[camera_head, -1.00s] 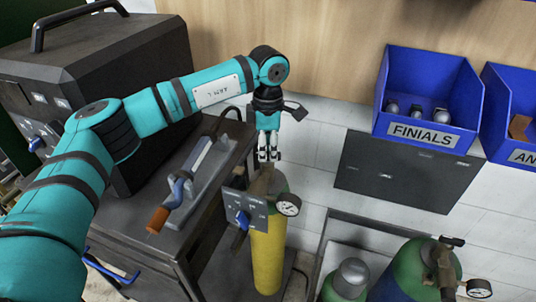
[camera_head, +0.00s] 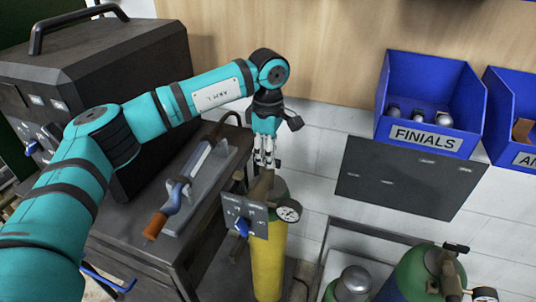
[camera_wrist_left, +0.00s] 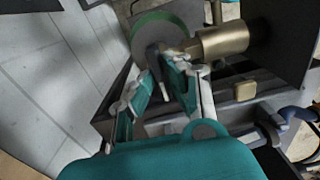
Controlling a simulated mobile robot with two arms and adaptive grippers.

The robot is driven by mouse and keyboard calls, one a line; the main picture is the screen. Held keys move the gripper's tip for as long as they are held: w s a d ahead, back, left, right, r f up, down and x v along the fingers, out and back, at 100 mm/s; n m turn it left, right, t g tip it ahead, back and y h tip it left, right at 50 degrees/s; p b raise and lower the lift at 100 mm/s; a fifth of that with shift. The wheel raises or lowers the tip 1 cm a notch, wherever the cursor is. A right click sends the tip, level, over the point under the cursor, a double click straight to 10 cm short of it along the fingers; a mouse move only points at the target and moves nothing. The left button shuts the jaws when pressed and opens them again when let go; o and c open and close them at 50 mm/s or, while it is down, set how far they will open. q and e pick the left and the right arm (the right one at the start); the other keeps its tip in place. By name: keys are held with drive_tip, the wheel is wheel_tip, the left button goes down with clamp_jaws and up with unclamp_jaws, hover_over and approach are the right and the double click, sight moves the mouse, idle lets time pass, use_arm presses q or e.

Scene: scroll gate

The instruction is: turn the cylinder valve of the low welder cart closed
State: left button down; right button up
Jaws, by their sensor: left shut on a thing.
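The yellow gas cylinder (camera_head: 267,262) with a green shoulder (camera_head: 279,187) stands upright beside the dark cart (camera_head: 185,252). Its brass valve body (camera_head: 262,186) is at the top, with a round gauge (camera_head: 289,211) at its right. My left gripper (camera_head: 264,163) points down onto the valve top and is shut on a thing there. In the left wrist view the fingers (camera_wrist_left: 162,66) close around a dark, narrow valve handle (camera_wrist_left: 154,58) beside the brass body (camera_wrist_left: 222,41). The fingers partly hide the handle. My right gripper is not in view.
A panel with a blue lever (camera_head: 244,217) stands close in front of the valve. Other cylinders (camera_head: 413,272) stand at lower right. Blue bins (camera_head: 428,100) hang on the wall.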

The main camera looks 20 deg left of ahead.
use_arm(q)
drive_tip(key=shift+w+r, duration=0.1)
drive_tip(key=shift+r, duration=0.05)
drive_tip(key=c, duration=1.3)
unclamp_jaws()
drive_tip(key=shift+c, duration=0.2)
wheel_tip(320, 180, up, 12)
